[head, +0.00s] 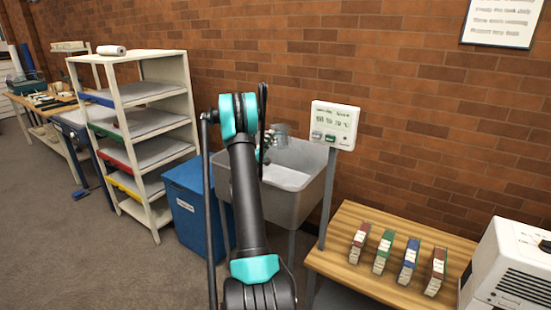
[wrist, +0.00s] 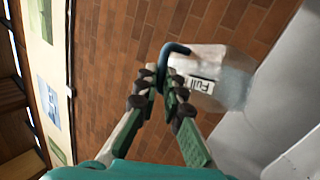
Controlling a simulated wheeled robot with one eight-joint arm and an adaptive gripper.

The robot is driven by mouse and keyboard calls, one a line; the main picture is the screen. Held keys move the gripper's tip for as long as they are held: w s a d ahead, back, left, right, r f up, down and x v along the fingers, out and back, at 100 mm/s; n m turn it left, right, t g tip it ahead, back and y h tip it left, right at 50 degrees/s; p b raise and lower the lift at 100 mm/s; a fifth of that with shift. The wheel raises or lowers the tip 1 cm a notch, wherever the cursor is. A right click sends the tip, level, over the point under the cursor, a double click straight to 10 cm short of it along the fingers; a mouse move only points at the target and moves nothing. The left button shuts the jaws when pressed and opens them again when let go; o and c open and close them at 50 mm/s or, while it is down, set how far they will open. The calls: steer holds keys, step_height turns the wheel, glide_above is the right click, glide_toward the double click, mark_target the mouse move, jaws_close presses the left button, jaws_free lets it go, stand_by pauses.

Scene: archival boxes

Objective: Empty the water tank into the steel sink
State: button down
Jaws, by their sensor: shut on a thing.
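The water tank (head: 281,130) is a clear, translucent container above the back part of the steel sink (head: 312,197). In the wrist view the tank (wrist: 228,75) has a dark blue handle and a label reading "Full". My gripper (wrist: 166,88) is shut on this handle, with the tank hanging off to the right of the fingers. In the head view my gripper (head: 266,148) is partly hidden by my arm. The sink is a grey basin on legs, its left part hidden behind my arm. I cannot tell how far the tank is tilted.
A white control panel (head: 335,125) stands on a post at the sink's right. A blue bin (head: 186,207) stands left of the sink. A wooden bench (head: 345,228) with several small boxes and a white machine (head: 515,262) is at right. A brick wall (head: 400,60) closes the back.

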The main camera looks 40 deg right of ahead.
mark_target(283, 139)
steer(key=s+d+m+g, duration=0.1)
steer(key=m, duration=0.1)
steer(key=s+m+g, duration=0.1)
steer(key=m+g, duration=0.1)
steer(key=s+d+m+g, duration=0.1)
steer(key=m, duration=0.2)
steer(key=shift+s+d+g+y, duration=0.3)
steer(key=shift+s+d+g, duration=0.05)
steer(key=shift+g, duration=0.05)
steer(key=shift+s+d+f+m, duration=0.25)
steer(key=shift+s+d+m, duration=0.25)
steer(key=shift+m, duration=0.1)
steer(key=s+d+f+m+y+b, duration=0.1)
steer(key=s+d+f+m+y, duration=0.2)
steer(key=s+d+m+y, duration=0.1)
steer(key=s+d+f+m+g+y, duration=0.1)
steer(key=s+d+f+m+y, duration=0.2)
steer(key=s+m, duration=0.4)
steer(key=shift+d+m+y+b, duration=0.35)
steer(key=shift+d+m+y, duration=0.05)
steer(key=shift+m+y, duration=0.45)
